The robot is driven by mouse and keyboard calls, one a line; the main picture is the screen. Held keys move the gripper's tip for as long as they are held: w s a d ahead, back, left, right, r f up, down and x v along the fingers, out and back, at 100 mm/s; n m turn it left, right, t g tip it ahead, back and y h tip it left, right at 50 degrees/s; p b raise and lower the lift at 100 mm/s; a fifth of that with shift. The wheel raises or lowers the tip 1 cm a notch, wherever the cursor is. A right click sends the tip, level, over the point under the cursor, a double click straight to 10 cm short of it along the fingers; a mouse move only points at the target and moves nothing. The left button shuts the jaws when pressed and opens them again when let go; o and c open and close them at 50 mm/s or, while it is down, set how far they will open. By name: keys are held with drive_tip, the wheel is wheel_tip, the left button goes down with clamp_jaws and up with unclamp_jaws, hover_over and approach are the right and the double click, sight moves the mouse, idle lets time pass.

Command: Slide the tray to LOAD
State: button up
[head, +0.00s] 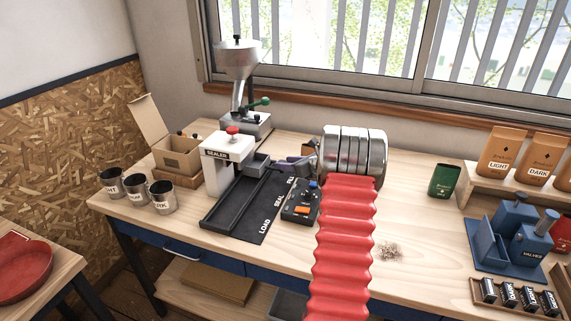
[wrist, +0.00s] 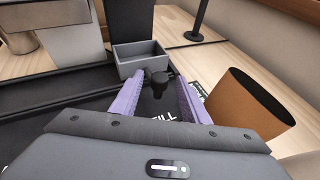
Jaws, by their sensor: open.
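The tray (head: 257,164) is a small grey open box at the far end of a dark channel, beside the sealer. In the wrist view the tray (wrist: 141,64) looks empty, with a black knob (wrist: 159,88) on its near side. My gripper (wrist: 160,84) has its purple fingers apart, one on each side of the knob; I cannot tell if they touch it. FILL is lettered just below the knob. In the head view my gripper (head: 287,163) is right of the tray. The LOAD label (head: 265,226) is at the mat's front end, with SEAL between.
The white sealer (head: 228,150) stands left of the tray, and a metal hopper (head: 238,65) behind. A black control box (head: 300,207) sits right of the mat. A brown container (wrist: 245,105) is close to my right finger. The dark channel (head: 235,203) toward the front looks empty.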

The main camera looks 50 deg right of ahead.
drive_tip(key=shift+w+f, duration=0.15)
drive_tip(key=shift+w, duration=0.2)
clamp_jaws()
idle(0.4)
